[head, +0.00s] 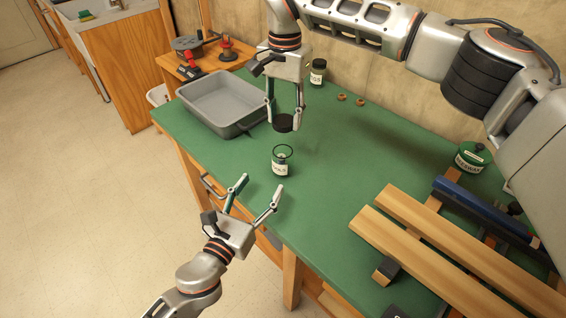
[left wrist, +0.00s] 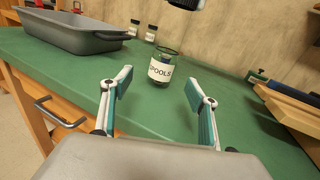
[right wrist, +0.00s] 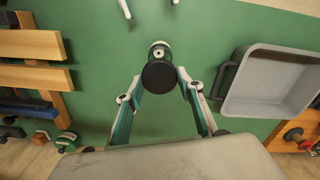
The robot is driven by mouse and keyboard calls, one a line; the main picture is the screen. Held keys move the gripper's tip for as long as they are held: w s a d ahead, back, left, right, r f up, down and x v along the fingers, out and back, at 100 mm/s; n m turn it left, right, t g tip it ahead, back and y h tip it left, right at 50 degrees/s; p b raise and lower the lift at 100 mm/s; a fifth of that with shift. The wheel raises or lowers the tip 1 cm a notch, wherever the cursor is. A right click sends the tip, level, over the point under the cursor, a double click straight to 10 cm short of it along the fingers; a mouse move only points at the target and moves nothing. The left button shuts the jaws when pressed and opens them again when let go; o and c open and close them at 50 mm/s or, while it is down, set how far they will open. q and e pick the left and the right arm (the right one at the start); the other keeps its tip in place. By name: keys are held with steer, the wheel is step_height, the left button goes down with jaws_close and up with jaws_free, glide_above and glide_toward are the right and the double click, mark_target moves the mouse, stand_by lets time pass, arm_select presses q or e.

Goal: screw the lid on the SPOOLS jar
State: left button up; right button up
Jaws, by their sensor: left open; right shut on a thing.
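The SPOOLS jar (head: 282,167), clear glass with a white label and an open top, stands upright on the green bench near its front edge. It also shows in the left wrist view (left wrist: 161,70), and partly behind the lid in the right wrist view (right wrist: 160,50). My right gripper (head: 284,115) is shut on a dark round lid (head: 283,123) and holds it above the jar, apart from it. The lid also shows in the right wrist view (right wrist: 159,77). My left gripper (head: 261,184) is open and empty, in front of the jar, fingers pointing toward it.
A grey tray (head: 218,103) lies left of the jar. A lidded jar (head: 318,74) and two brown rings (head: 350,99) sit near the wall. Wooden boards (head: 440,255) and a green tin (head: 470,157) are at the right.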

mark_target(278, 165)
arm_select(q)
steer(key=shift+d+m, duration=0.35)
steer(key=shift+m, duration=0.15)
arm_select(e)
steer(key=shift+a, duration=0.1)
arm_select(q)
steer(key=x, duration=1.2)
steer(key=shift+d, duration=0.15)
steer(key=shift+s, duration=0.1)
steer(key=shift+c, duration=0.4)
jaws_close()
arm_select(e)
steer(key=shift+f, duration=2.45)
steer(key=shift+s+f, duration=0.1)
steer(key=shift+f, duration=0.8)
steer(key=shift+f, duration=0.6)
